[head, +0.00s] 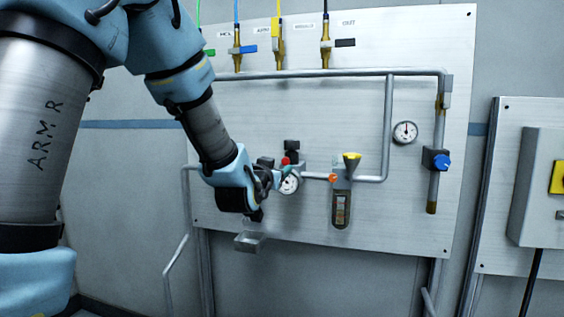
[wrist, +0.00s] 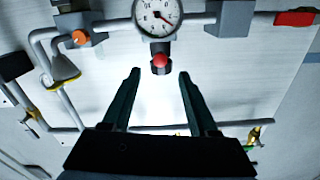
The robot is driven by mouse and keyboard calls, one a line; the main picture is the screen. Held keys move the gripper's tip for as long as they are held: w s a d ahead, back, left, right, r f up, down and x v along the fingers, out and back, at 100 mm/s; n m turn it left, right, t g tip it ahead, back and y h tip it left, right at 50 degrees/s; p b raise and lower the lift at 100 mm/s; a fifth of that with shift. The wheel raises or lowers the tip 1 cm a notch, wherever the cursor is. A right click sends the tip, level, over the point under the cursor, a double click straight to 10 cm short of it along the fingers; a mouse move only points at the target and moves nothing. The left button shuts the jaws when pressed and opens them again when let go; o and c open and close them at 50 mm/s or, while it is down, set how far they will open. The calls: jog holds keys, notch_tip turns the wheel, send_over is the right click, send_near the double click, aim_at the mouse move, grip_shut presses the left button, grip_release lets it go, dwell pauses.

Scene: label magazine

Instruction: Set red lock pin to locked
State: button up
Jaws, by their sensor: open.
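The red lock pin (wrist: 160,62) shows in the wrist view as a round red knob at the end of a dark fitting, just beside the gauge. In the head view the red knob (head: 285,161) shows small above the gauge, close to my gripper. My gripper (wrist: 158,76) is open, its two dark fingers apart with the red knob between and slightly beyond the fingertips. Nothing is held. In the head view my gripper (head: 272,180) is beside the gauge and its fingers are partly hidden. I cannot tell whether the pin is in the locked position.
A gauge (wrist: 157,14) sits right beside the pin. A grey block (wrist: 231,18) and a red handle (wrist: 295,18) lie along the pipe. A small tray (head: 249,241) is below.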

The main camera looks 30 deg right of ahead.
aim_at(285, 162)
jog(key=p+x, duration=0.1)
jog(key=x, duration=0.5)
jog(key=shift+w+d, duration=0.1)
grip_shut()
dwell(0.3)
dwell(1.0)
